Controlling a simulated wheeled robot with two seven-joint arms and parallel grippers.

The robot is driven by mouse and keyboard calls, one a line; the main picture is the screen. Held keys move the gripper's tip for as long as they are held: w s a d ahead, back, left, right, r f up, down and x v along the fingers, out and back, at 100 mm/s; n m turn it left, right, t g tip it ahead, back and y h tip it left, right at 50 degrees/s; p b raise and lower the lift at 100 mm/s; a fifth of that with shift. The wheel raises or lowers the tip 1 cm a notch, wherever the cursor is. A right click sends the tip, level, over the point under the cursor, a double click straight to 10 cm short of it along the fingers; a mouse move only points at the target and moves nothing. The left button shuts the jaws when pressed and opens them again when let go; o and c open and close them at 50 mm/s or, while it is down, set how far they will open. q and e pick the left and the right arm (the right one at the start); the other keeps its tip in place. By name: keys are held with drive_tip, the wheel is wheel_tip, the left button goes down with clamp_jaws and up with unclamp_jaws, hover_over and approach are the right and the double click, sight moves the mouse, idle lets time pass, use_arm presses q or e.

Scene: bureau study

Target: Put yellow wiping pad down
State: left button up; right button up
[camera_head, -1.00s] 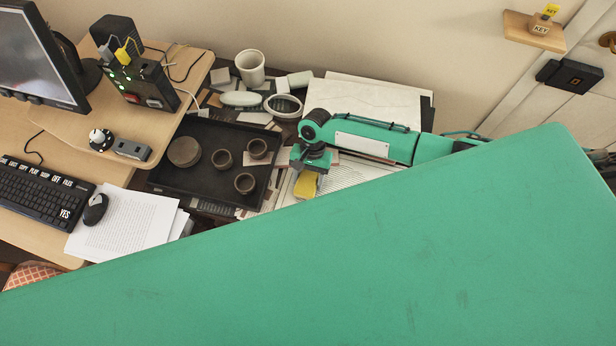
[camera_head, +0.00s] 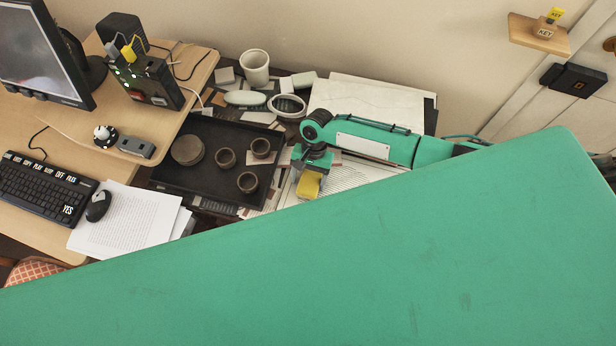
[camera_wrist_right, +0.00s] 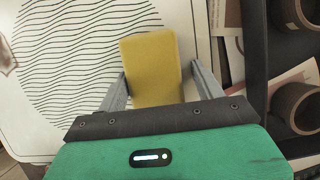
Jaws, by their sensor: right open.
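The yellow wiping pad (camera_head: 309,185) is just below my right gripper (camera_head: 312,170) in the head view, over papers right of the dark tray. In the right wrist view the pad (camera_wrist_right: 152,65) sits between the two grey fingers of my right gripper (camera_wrist_right: 158,70), over a white sheet with wavy black lines (camera_wrist_right: 70,60). The fingers are open, one on each side of the pad. Whether a finger still touches it, I cannot tell. My left gripper is not in view.
The dark tray (camera_head: 205,192) with several brown round vessels lies close left of the gripper. A white cup (camera_head: 255,67) and a ring-shaped dish (camera_head: 287,105) stand behind. A large green surface (camera_head: 380,260) hides the foreground. A keyboard (camera_head: 45,188) is at left.

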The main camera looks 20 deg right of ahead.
drive_tip(key=b+v, duration=0.1)
drive_tip(key=v, duration=1.1)
drive_tip(key=shift+d+b, duration=0.2)
drive_tip(key=shift+b, duration=0.1)
drive_tip(key=shift+s, duration=0.2)
